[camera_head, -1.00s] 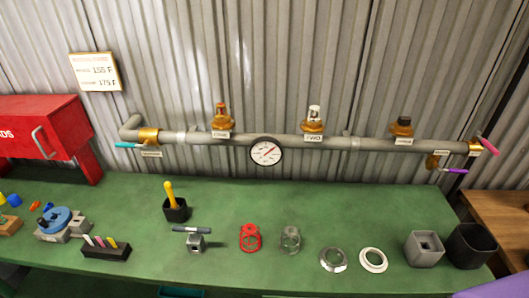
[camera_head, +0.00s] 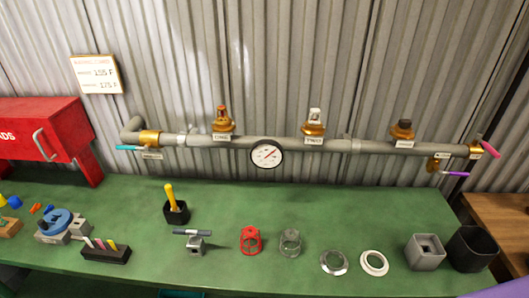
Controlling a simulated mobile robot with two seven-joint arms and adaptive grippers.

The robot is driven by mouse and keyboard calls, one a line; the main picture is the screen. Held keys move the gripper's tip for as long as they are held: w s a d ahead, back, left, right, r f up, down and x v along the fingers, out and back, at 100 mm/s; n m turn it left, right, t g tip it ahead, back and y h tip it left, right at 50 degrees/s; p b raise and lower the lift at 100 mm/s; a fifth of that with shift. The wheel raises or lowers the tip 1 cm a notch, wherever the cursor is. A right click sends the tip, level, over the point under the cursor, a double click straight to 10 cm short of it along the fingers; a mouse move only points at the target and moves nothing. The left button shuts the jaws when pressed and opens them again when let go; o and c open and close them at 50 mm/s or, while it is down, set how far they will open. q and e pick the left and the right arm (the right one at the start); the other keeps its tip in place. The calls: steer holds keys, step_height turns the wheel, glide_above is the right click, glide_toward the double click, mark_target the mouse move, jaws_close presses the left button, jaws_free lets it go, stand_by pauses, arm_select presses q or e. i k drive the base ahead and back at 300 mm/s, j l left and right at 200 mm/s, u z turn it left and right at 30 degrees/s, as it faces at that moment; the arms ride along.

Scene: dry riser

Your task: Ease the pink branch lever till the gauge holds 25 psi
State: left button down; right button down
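The pink branch lever (camera_head: 490,149) is at the right end of the grey pipe (camera_head: 370,146), on a brass valve (camera_head: 475,150). It slants down to the right. The round white gauge (camera_head: 267,154) hangs at the pipe's middle. Its red needle slants between lower left and upper right; the numbers are too small to read. Neither of my grippers is in view, and nothing touches the lever.
A purple lever (camera_head: 455,173) sits just below and left of the pink one. A teal lever (camera_head: 129,148) is at the pipe's left end. Sprinkler heads stand on the pipe. The green bench (camera_head: 330,205) below holds cages, rings and cups (camera_head: 425,251); its back strip is mostly clear.

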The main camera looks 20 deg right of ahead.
mark_target(478, 137)
steer(key=z, duration=0.5)
steer(key=l+z, duration=0.15)
steer(key=z, duration=0.25)
steer(key=l+z, duration=0.15)
steer(key=z, duration=0.25)
steer(key=l+z, duration=0.15)
steer(key=z, duration=0.2)
steer(key=i, duration=0.05)
